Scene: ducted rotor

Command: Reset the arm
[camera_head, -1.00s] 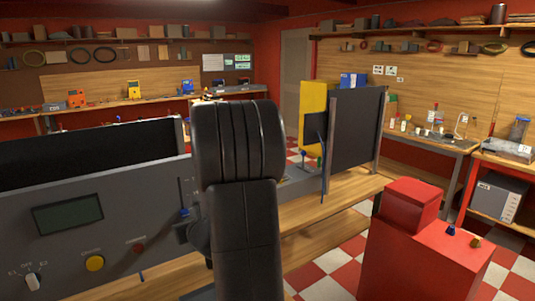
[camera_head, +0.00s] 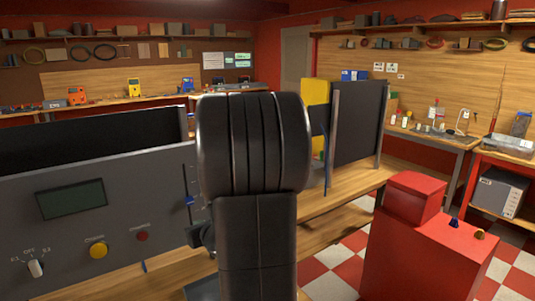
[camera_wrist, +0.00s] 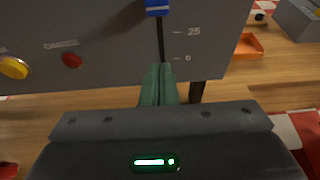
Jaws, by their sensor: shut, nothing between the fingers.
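In the wrist view my gripper (camera_wrist: 158,84) has its two green fingers side by side and shut, with nothing between them. The fingertips are just in front of the lower end of a slider slot on the grey panel (camera_wrist: 110,35), below the blue slider knob (camera_wrist: 157,8) and near the marks 25 and 0. I cannot tell whether they touch the panel. In the head view my dark arm covers the middle, and the gripper is hidden behind it. The blue slider knob (camera_head: 189,201) shows left of the arm.
The panel carries a display (camera_head: 72,199), a yellow button (camera_head: 98,250), a red button (camera_head: 142,236) and a selector knob (camera_head: 35,267). A dark upright screen (camera_head: 357,122) stands on the bench behind. A red cabinet (camera_head: 420,255) is at right. An orange tray (camera_wrist: 243,46) lies beyond the panel.

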